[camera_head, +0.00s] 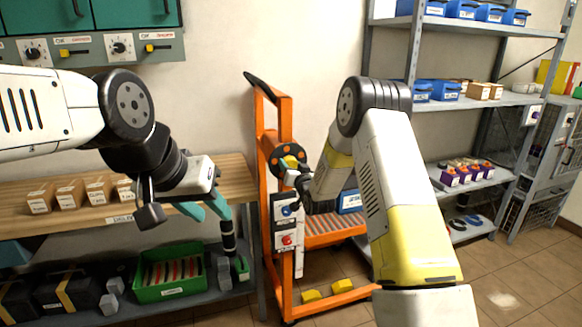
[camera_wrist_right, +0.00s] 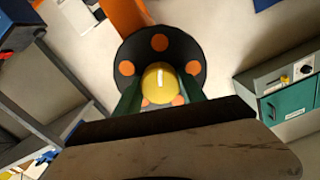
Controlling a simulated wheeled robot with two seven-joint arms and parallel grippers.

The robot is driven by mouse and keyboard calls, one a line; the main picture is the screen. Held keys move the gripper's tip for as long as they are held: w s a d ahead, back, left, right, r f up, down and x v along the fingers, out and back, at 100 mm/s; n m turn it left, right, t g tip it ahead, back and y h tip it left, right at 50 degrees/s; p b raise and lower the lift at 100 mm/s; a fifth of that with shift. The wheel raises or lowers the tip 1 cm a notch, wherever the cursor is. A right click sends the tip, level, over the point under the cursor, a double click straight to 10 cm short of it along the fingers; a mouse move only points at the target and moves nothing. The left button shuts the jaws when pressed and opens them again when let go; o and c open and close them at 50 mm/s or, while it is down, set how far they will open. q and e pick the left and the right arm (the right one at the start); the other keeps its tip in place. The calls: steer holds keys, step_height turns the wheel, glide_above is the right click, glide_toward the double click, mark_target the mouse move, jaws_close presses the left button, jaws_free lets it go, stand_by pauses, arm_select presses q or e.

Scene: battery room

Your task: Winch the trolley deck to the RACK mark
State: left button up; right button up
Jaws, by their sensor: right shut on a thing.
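The orange trolley (camera_head: 284,113) stands in the middle of the head view, with its roller deck (camera_head: 330,238) low on the frame. A black winch wheel with orange dots (camera_head: 277,158) is on its mast; it also shows in the right wrist view (camera_wrist_right: 182,50). My right gripper (camera_head: 291,172) is shut on the yellow crank knob (camera_wrist_right: 158,80), with a green finger on either side. The gripper partly hides the wheel. My left gripper (camera_head: 208,212) is open and empty, in front of the workbench. I cannot make out a RACK mark.
A control panel (camera_head: 287,234) with blue and red buttons is on the mast. A blue box (camera_head: 350,202) is at the deck. A workbench (camera_head: 235,180) with cartons and a green crate (camera_head: 150,290) below is left. Metal shelving (camera_head: 480,101) is right. Yellow blocks (camera_head: 342,286) lie low.

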steer(key=m, duration=0.4)
steer(key=shift+d, duration=0.1)
steer(key=m, duration=0.5)
steer(key=shift+m, duration=0.3)
stand_by(0.4)
steer(key=o, duration=1.4)
steer(key=shift+s, duration=0.1)
steer(key=v, duration=0.7)
steer(key=shift+s, duration=0.25)
